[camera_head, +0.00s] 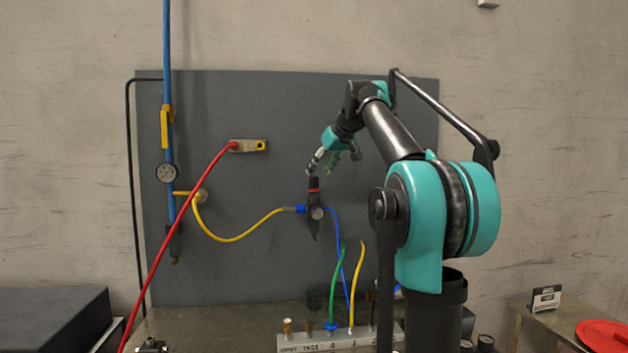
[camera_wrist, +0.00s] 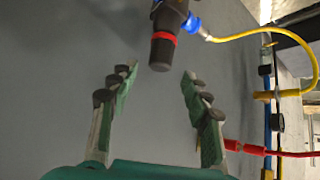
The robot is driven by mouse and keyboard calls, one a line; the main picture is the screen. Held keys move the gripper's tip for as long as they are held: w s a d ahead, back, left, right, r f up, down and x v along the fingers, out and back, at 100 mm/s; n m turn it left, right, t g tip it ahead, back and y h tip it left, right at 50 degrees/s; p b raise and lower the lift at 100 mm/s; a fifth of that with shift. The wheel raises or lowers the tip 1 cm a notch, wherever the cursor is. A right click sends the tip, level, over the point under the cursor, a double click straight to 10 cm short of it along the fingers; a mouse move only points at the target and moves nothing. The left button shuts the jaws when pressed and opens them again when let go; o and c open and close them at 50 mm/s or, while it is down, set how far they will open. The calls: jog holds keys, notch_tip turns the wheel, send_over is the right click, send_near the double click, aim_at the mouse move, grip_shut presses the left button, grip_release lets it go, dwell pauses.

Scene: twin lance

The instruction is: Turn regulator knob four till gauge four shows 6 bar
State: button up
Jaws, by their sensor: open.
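A dark regulator (camera_head: 315,208) hangs on the grey panel, with its black knob (camera_head: 314,184) on top above a red ring. A small round gauge (camera_head: 317,213) sits on its front; its needle is too small to read. I see no number on the regulator. My gripper (camera_head: 318,168) is just above the knob, pointing down at it. In the wrist view my gripper (camera_wrist: 160,73) is open and empty. The knob (camera_wrist: 162,52) shows ahead between the fingertips, apart from both fingers. The gauge face is not visible there.
A yellow hose (camera_head: 245,236) and a blue hose (camera_head: 336,235) join the regulator. A red hose (camera_head: 190,215) crosses the panel's left side. Another gauge (camera_head: 167,173) sits on the blue pipe. A numbered manifold (camera_head: 300,343) with hoses stands below.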

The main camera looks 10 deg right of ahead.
aim_at(314, 178)
jog(key=shift+x, duration=2.65)
jog(key=shift+c, duration=0.4)
grip_shut()
